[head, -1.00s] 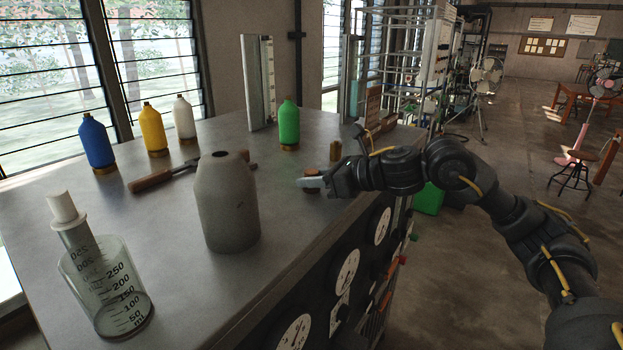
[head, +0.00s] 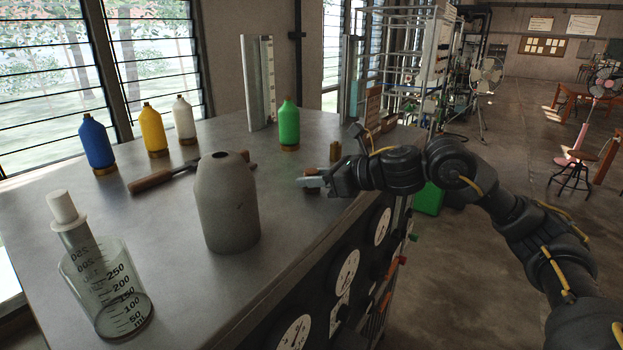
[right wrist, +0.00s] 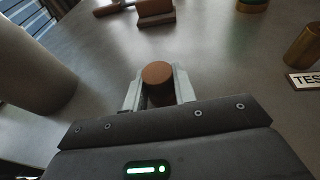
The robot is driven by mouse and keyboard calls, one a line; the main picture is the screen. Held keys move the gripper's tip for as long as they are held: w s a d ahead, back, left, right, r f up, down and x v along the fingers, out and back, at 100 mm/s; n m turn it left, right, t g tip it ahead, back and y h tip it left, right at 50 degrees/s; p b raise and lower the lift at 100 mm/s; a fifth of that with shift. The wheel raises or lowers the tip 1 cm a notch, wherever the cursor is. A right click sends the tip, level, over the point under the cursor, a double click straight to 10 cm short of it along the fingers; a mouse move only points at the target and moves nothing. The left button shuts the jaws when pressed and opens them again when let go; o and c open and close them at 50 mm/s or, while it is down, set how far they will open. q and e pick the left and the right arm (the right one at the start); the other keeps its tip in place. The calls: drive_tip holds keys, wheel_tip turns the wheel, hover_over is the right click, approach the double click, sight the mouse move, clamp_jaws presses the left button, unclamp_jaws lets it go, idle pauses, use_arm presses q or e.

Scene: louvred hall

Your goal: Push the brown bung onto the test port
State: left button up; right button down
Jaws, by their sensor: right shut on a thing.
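The brown bung (right wrist: 157,73) is a short cylinder standing between the fingers of my right gripper (right wrist: 158,90) in the right wrist view. In the head view my right gripper (head: 312,182) is low over the bench near its right edge, shut on the bung, and the bung's brown top (head: 311,171) shows just above the fingers. A brass cylinder (right wrist: 303,45) with a label beside it reading "TES", cut off by the frame, stands apart at the right in the wrist view. The brass cylinder (head: 336,150) stands beyond the gripper in the head view. My left gripper is out of view.
A grey bottle (head: 226,205) stands left of my right gripper. A graduated beaker (head: 105,290) holds a white-capped tube at front left. A wooden-handled tool (head: 150,181) lies behind. Blue, yellow, white and green bottles (head: 288,125) stand farther back. Bare bench lies between bung and brass cylinder.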

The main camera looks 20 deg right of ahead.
sight(313, 171)
drive_tip(key=shift+r+p, duration=1.45)
drive_tip(key=shift+r, duration=0.9)
